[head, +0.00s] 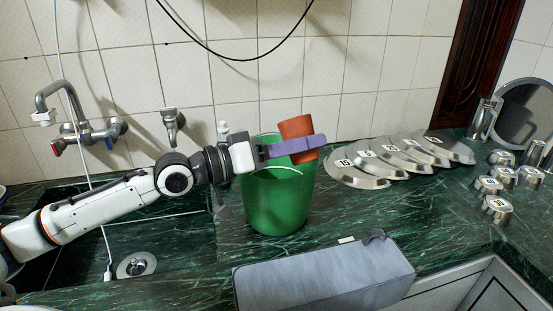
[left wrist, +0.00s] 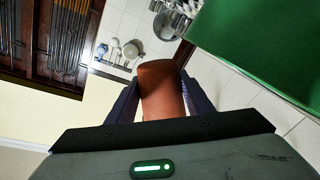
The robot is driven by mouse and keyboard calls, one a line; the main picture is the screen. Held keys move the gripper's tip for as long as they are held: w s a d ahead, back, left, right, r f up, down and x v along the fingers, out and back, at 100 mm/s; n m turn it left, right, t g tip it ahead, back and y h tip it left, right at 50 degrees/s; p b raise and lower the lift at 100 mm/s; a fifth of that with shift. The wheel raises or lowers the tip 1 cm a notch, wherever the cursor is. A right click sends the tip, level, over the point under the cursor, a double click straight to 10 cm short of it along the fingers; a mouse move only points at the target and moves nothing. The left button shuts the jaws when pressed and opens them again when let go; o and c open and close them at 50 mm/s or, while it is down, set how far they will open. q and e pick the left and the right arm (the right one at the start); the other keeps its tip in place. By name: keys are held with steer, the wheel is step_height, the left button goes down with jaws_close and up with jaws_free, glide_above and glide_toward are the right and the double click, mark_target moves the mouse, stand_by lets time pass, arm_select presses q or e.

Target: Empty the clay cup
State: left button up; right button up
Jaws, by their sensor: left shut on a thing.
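The clay cup (head: 296,128) is a reddish-brown cup held above the right side of the rim of a green bucket (head: 275,203). My left gripper (head: 296,146) is shut on the cup, with its purple fingers across the cup's side. The cup is slightly tilted in the head view. In the left wrist view the cup (left wrist: 161,88) sits between the two fingers (left wrist: 160,100). The inside of the cup is hidden, so I cannot tell what it holds. My right gripper is not in view.
The bucket stands on a green marble counter (head: 200,290) beside a sink with a drain (head: 136,265). Several numbered metal plates (head: 358,168) lie to the right, with small metal cups (head: 496,206) farther right. A grey box-like thing (head: 322,278) is in front. Taps (head: 88,133) are on the wall.

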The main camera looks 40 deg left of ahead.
mark_target(294, 131)
arm_select(q)
steer(key=shift+w+a+r+n, duration=0.1)
steer(key=shift+a+r+n, duration=0.05)
steer(key=shift+n, duration=0.15)
steer(key=shift+a+r+n, duration=0.1)
steer(key=shift+r+n, duration=0.15)
steer(key=shift+n, duration=0.15)
steer(key=shift+r+n+p, duration=0.25)
steer(key=shift+n+p, duration=0.15)
steer(key=shift+n, duration=0.1)
steer(key=shift+f+n+p, duration=0.2)
steer(key=shift+f+n, duration=0.15)
steer(key=shift+n, duration=0.5)
steer(key=shift+f+n+p, duration=0.15)
steer(key=shift+f+n, duration=0.15)
steer(key=shift+n, duration=0.55)
stand_by(1.1)
steer(key=shift+a+r+n+t+p, duration=0.15)
steer(key=shift+r+n+p, duration=0.15)
steer(key=shift+n, duration=0.15)
steer(key=shift+d+r+n+t+p, duration=0.15)
steer(key=shift+n+p, duration=0.15)
steer(key=shift+n, duration=0.15)
stand_by(0.4)
